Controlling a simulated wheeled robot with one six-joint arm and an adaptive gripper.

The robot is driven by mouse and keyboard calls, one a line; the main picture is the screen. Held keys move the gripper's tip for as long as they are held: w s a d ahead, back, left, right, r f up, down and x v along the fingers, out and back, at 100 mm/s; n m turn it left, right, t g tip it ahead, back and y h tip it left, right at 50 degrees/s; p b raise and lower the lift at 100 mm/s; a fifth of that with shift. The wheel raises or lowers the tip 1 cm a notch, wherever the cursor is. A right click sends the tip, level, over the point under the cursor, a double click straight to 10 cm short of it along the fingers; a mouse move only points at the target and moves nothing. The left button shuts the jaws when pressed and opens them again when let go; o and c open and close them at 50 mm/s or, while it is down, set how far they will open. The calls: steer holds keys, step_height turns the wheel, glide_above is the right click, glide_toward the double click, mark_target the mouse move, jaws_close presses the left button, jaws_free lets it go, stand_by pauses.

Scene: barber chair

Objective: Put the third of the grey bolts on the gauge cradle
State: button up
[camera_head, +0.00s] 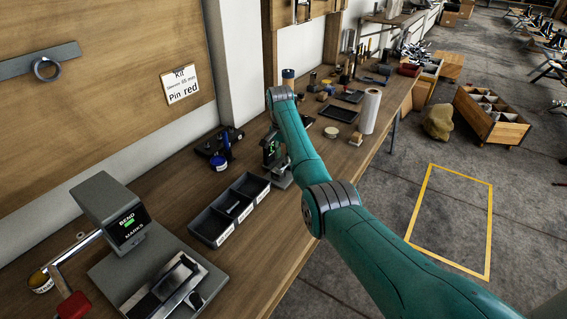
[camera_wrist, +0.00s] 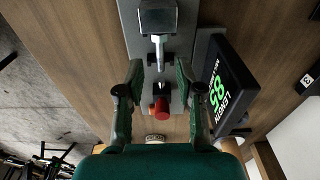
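In the wrist view the length gauge (camera_wrist: 178,100) lies below my gripper, with a dark block at its far end, a red knob (camera_wrist: 160,107) and a tilted display (camera_wrist: 219,88) reading 85. A silver rod-like piece (camera_wrist: 160,52) lies along the cradle (camera_wrist: 152,60); I cannot tell whether it is a loose bolt. My gripper (camera_wrist: 158,68) is open, one finger on each side of the gauge, with nothing clearly held. In the head view my arm partly hides the gauge (camera_head: 269,151). A three-compartment tray (camera_head: 208,243) has a grey bolt (camera_head: 233,208) in its middle compartment.
A bending press (camera_head: 110,210) marked BEND MARKS stands at the near left. Dark tools (camera_head: 218,150) lie along the wall. A dark tray (camera_head: 339,112), a white roll (camera_head: 370,110) and small items stand beyond my arm. A sign (camera_head: 180,85) reads Pin red.

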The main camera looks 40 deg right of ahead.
step_height(320, 180, up, 7)
steer(key=shift+a+r, duration=0.2)
steer(key=shift+a, duration=0.05)
steer(key=shift+s, duration=0.15)
stand_by(0.4)
